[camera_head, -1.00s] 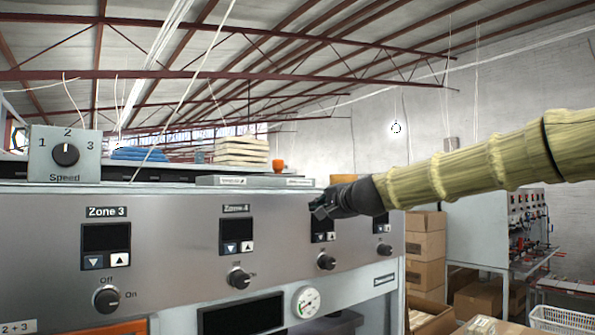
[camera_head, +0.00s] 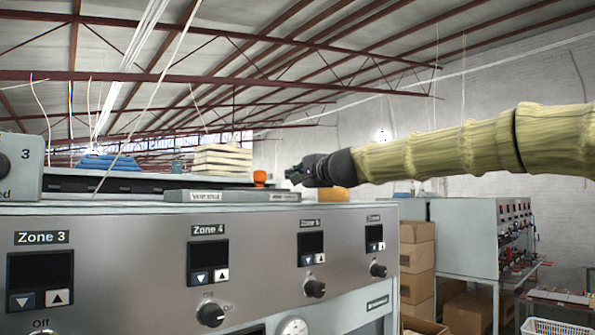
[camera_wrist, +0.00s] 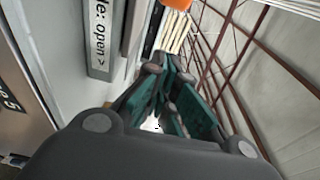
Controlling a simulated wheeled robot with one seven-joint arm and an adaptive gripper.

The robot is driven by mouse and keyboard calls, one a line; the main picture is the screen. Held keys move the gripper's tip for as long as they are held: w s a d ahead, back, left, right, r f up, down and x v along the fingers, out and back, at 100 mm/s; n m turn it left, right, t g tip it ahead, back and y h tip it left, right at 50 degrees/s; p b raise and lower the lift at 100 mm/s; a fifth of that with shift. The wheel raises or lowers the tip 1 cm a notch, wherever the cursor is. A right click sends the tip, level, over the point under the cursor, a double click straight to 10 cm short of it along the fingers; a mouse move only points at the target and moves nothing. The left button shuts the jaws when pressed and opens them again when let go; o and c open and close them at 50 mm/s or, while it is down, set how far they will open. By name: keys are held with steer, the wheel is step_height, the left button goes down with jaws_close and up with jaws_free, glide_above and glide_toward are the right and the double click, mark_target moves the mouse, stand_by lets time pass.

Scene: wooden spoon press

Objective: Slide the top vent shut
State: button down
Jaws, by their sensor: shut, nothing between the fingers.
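The top vent is a low grey slide plate (camera_head: 245,197) with labels, lying on top of the press (camera_head: 365,214). Its lettering is too small to read fully in the head view. In the wrist view a grey labelled plate (camera_wrist: 98,70) at upper left reads "...de: open>". My gripper (camera_head: 292,174) is dark, shut and empty. It is above the top of the press, just right of the plate's right end, and apart from it as far as I can see. In the wrist view its fingers (camera_wrist: 165,72) close together with nothing between them.
An orange cup-like thing (camera_head: 260,178) and a stack of pale slabs (camera_head: 222,160) stand behind the plate. A yellow-orange object (camera_head: 335,194) is partly hidden below my gripper. The front panel carries displays and knobs (camera_head: 315,289). Cardboard boxes (camera_head: 417,262) stand to the right.

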mark_target(257, 181)
steer(key=w, duration=0.2)
steer(key=w+p, duration=0.1)
steer(key=shift+w+a+f, duration=0.2)
steer(key=shift+a+f, duration=0.1)
steer(key=shift+a, duration=0.05)
steer(key=shift+w+a+r+p, duration=0.4)
steer(key=shift+w+a+p, duration=0.05)
steer(key=shift+a, duration=0.25)
steer(key=shift+w+a+f+p, duration=0.1)
steer(key=shift+w+a+p, duration=0.1)
steer(key=shift+w, duration=0.2)
steer(key=shift+w+a+f+p, duration=0.1)
steer(key=shift+w+p, duration=0.05)
steer(key=shift+w, duration=0.25)
steer(key=shift+s+a+f, duration=0.15)
steer(key=shift+s+a, duration=0.05)
steer(key=shift+a, duration=0.05)
steer(key=shift+s+a+r+p, duration=0.15)
steer(key=shift+s+a+p, duration=0.1)
steer(key=shift+s+a, duration=0.25)
steer(key=shift+s+a+r+p, duration=0.1)
steer(key=shift+s+a+p, duration=0.2)
steer(key=shift+s, duration=0.4)
steer(key=shift+s+a, duration=0.15)
steer(key=shift+a, duration=0.05)
steer(key=shift+f, duration=0.25)
steer(key=shift+r, duration=0.1)
